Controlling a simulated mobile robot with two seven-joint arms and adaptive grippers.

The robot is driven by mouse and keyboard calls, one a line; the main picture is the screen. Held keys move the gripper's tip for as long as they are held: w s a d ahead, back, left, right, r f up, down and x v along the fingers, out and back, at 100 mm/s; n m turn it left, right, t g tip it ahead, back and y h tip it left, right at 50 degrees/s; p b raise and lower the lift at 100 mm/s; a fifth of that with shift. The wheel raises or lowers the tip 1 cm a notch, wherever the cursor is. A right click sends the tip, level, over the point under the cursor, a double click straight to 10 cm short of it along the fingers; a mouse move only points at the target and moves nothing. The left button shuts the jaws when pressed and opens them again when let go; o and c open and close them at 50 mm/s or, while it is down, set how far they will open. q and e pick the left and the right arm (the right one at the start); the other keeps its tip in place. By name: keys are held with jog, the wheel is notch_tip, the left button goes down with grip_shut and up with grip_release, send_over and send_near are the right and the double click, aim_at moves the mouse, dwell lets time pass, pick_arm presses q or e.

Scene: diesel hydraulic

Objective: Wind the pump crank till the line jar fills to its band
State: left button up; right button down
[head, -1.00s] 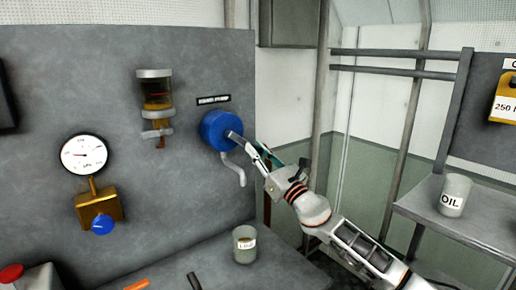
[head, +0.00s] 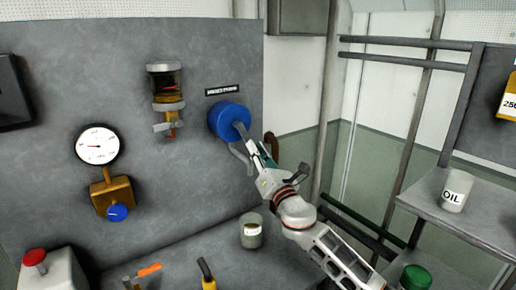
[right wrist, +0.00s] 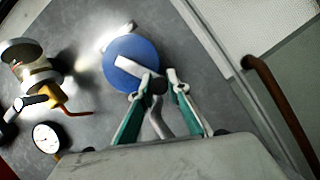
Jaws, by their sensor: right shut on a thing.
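The blue pump (head: 226,119) is on the grey panel, with its grey crank arm (head: 241,130) slanting down and right. My right gripper (head: 252,148) is shut on the crank's end. In the right wrist view the fingers (right wrist: 163,82) sit either side of a dark crank knob (right wrist: 158,84), in front of the blue pump (right wrist: 131,64). The line jar (head: 165,82), upper left of the pump, holds dark amber fluid with a reddish mark inside. The exact level against the band is too small to tell. My left gripper is not in view.
A gauge (head: 97,145) and a brass valve with a blue knob (head: 117,212) are left of the jar. A cup (head: 251,232) stands on the bench below the pump. An OIL cup (head: 456,190) is on the right shelf. A bent pipe hangs below the pump.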

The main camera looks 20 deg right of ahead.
jog(key=c, duration=1.9)
grip_release()
jog(key=v, duration=1.2)
